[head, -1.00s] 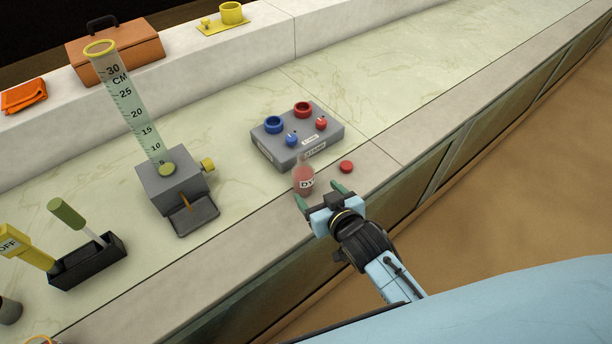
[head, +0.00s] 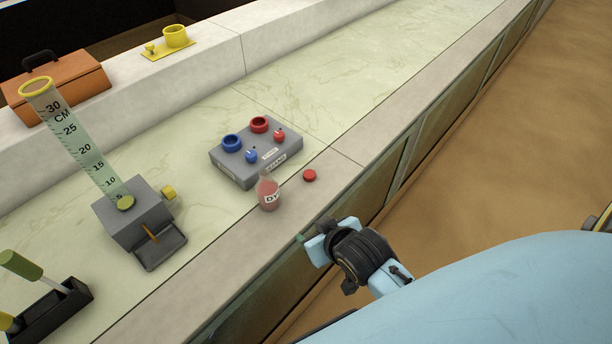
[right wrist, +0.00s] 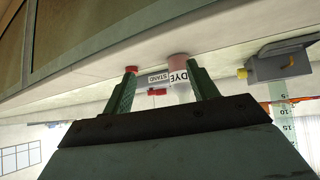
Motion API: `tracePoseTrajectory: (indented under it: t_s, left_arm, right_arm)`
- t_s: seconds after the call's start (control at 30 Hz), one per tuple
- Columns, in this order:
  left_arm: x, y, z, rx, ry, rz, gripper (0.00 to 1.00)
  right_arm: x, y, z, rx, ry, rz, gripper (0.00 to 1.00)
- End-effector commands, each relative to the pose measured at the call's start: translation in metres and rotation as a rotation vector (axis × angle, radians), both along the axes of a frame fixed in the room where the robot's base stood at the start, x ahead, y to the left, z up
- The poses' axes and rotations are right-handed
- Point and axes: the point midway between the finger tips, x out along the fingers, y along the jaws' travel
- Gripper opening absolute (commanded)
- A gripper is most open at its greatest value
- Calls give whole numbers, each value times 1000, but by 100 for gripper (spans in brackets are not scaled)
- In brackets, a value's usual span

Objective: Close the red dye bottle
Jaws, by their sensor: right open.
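The red dye bottle (head: 268,195) stands upright and uncapped on the counter's front ledge, holding red liquid. Its red cap (head: 309,175) lies apart on the ledge, to the right. My right gripper (head: 312,236) is open and empty by the counter's front edge, apart from both. In the right wrist view, the bottle (right wrist: 179,66) shows beyond and between the open fingers (right wrist: 164,74). The cap (right wrist: 131,69) shows just past the left fingertip there. My left gripper is not in view.
A grey stand (head: 257,156) with blue and red rings and knobs sits just behind the bottle. The ledge right of the cap is clear.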

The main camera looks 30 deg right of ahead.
Motion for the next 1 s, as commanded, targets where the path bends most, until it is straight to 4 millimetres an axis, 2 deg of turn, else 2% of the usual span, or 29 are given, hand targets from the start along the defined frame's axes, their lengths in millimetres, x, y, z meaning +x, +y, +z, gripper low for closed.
tracePoseTrajectory:
  t_s: [0.23,0.37,0.4,0.43,0.77,0.87,1.0]
  left_arm:
    - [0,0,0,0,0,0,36]
    - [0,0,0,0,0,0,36]
    - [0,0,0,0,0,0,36]
    - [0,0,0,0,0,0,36]
    - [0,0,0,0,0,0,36]
    - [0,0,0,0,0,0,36]
    - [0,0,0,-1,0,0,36]
  right_arm:
    - [-53,-10,-5,-26,211,18,59]
    - [-85,-13,-17,-38,344,45,59]
    - [-100,-14,-29,-43,411,58,59]
    - [-107,-15,-40,-46,445,67,59]
    - [-124,-15,-122,-52,538,90,59]
    - [-131,-15,-152,-52,554,92,59]
    - [-149,-18,-208,-55,581,97,59]
